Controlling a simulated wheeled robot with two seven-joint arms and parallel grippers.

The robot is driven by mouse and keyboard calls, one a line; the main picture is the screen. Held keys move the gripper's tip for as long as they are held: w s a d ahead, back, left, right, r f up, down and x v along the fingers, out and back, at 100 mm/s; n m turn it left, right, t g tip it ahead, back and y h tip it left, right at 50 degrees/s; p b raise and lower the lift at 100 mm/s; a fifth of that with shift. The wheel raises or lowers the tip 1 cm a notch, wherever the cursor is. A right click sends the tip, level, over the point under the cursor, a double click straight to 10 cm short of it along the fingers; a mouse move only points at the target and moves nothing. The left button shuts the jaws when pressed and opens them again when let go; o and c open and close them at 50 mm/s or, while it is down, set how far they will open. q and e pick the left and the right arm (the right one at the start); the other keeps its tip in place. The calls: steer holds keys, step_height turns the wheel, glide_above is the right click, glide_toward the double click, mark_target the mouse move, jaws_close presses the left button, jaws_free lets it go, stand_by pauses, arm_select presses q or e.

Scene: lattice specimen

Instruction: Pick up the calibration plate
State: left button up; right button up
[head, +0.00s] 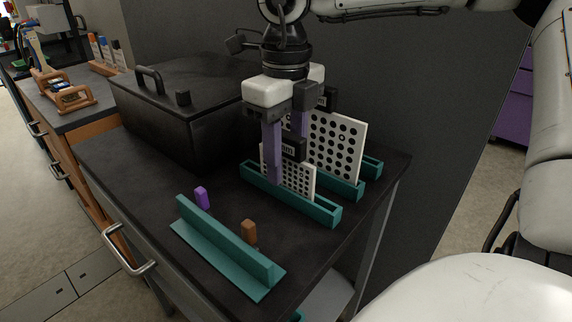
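Two white calibration plates with black dots stand upright in teal slotted holders. The smaller front plate (299,180) has a black labelled tab on top and sits in the front holder (322,213). The larger plate (345,142) stands behind it, also with a black tab, partly hidden by my gripper. My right gripper (287,158) points down at the front plate's tab. Its purple fingers are apart, one on the near side of the plate and one behind it; I cannot see clear contact. The far fingertip is hidden. My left gripper is not in view.
A large black lidded box (185,115) stands left of the holders. A teal angled rail (225,248), a purple block (202,198) and a brown block (249,231) are at the front of the black tabletop (135,168). A grey wall rises behind.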

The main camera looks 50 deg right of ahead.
steer(key=shift+f, duration=0.55)
jaws_close()
steer(key=shift+r, duration=0.1)
